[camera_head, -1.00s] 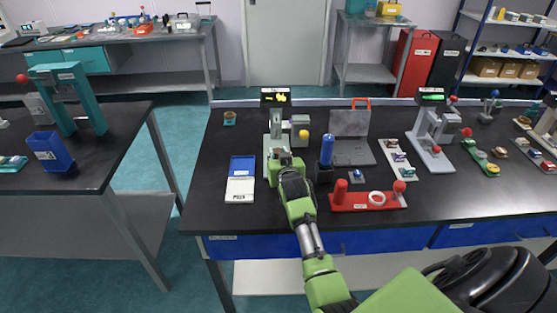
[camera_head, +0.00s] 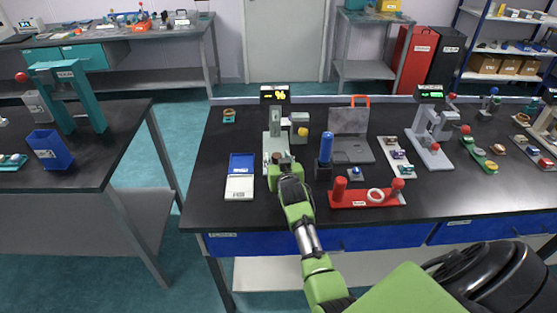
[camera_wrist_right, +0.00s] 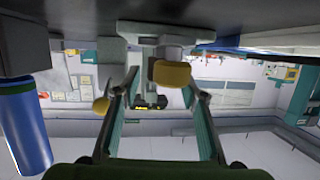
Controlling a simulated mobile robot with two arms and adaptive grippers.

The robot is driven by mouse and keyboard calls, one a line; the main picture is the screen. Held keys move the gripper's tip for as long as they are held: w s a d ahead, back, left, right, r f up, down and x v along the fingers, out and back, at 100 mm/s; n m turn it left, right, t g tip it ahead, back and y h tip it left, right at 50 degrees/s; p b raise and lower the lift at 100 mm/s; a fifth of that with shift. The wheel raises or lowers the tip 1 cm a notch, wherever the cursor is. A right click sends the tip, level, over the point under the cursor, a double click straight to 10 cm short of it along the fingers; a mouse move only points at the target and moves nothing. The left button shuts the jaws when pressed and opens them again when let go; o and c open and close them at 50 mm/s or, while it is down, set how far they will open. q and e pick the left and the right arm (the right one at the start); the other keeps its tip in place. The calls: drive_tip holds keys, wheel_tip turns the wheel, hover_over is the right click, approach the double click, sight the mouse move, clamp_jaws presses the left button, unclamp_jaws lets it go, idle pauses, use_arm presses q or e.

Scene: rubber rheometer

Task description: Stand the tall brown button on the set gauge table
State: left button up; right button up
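The set gauge (camera_head: 274,122) stands on the black bench with its display lit in yellow digits. My right gripper (camera_head: 286,172) is in front of it, low over its base. The right wrist view looks upside down at the gauge. There a yellow-brown button (camera_wrist_right: 172,73) sits against the gauge's small round table (camera_wrist_right: 172,53), between my fingertips. The fingers are apart, with a clear gap on the button's left; contact on its right cannot be told. A yellow knob (camera_wrist_right: 101,105) shows to the left. My left gripper is out of view.
A blue cylinder (camera_head: 326,148) in a black holder stands close on the right. A red stand (camera_head: 365,200) holding a white ring is front right. A blue and white case (camera_head: 240,178) lies open on the left. Bare bench lies in front of the case.

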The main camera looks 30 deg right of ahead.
drive_tip(key=shift+s+r, duration=0.1)
drive_tip(key=v, duration=1.1)
drive_tip(key=shift+s+a+r+b, duration=0.2)
drive_tip(key=shift+s+r+b, duration=0.1)
drive_tip(key=shift+b, duration=0.15)
